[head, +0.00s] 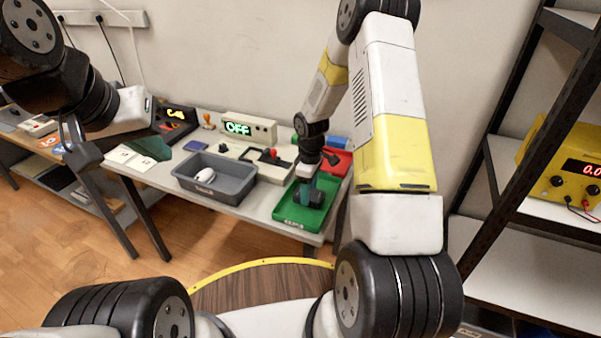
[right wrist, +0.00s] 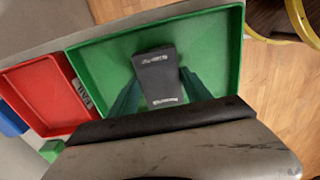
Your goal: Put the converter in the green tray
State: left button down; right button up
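The converter (right wrist: 157,76) is a small dark box with pale lettering. In the right wrist view it sits between the teal fingertips of my right gripper (right wrist: 160,80), which appear to touch its sides. The green tray (right wrist: 225,45) lies right behind it. In the head view my right gripper (head: 304,193) points down inside the outline of the green tray (head: 283,212), with the converter (head: 316,198) at its fingers. I cannot tell whether the converter rests on the tray floor. My left gripper (head: 78,143) hangs at the left, away from the tray; its finger opening is unclear.
A red tray (head: 337,160) adjoins the green tray at the back. A grey bin (head: 232,187) with a white object (head: 205,175) stands to the left. Behind it is a device reading OFF (head: 249,128). A shelf rack (head: 500,170) stands at right.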

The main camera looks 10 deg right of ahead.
jog(key=o, duration=0.3)
jog(key=shift+r, duration=0.1)
jog(key=s+r+m+t, duration=0.2)
jog(key=s+r+m, duration=0.15)
jog(key=r, duration=1.95)
jog(key=s+r+m+t, duration=0.1)
jog(key=s+r+m, duration=0.1)
jog(key=s+r, duration=0.2)
jog(key=s+a+r+m+t+y, duration=0.1)
jog(key=s+r, duration=0.3)
jog(key=s, duration=0.6)
jog(key=s+a+r+m+t+y, duration=0.1)
jog(key=s+r+m+t, duration=0.1)
jog(key=s+r+m, duration=0.2)
jog(key=shift+s+a+r, duration=0.1)
jog(key=shift+s+r, duration=0.2)
jog(key=shift+s, duration=0.4)
jog(key=shift+s+r, duration=0.25)
jog(key=shift+s, duration=0.45)
